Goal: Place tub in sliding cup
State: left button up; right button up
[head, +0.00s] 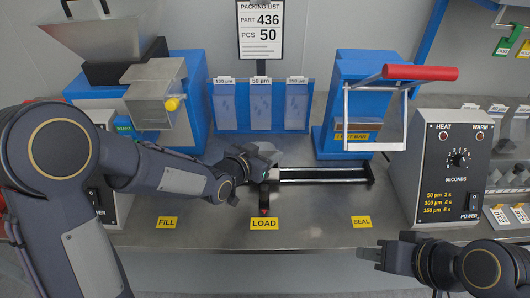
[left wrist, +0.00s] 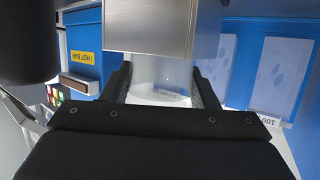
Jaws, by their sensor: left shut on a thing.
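My left gripper (head: 268,158) is at the left end of a dark slide rail (head: 325,176), above the LOAD label (head: 264,223). In the left wrist view, the left gripper (left wrist: 161,90) is shut with its fingers on both sides of a clear, whitish tub (left wrist: 160,72). A brushed metal block (left wrist: 160,28) covers the far part of the tub in that view. In the head view the gripper hides most of this spot, and I cannot clearly make out the sliding cup. My right gripper (head: 370,254) is low at the right, in front of the SEAL label (head: 361,221), apart from everything; its finger gap is unclear.
A blue hot bar press (head: 355,85) with a red handle (head: 420,73) stands behind the rail's right end. A grey heat control box (head: 455,165) is at right. A metal hopper (head: 95,40) and blue bag rack (head: 260,105) stand behind. The front steel table (head: 310,240) is clear.

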pick_arm(q)
jog(key=shift+f+b, duration=0.2)
jog(key=shift+b, duration=0.1)
jog(key=o, duration=1.1)
jog(key=shift+r, duration=0.1)
jog(key=shift+r, duration=0.1)
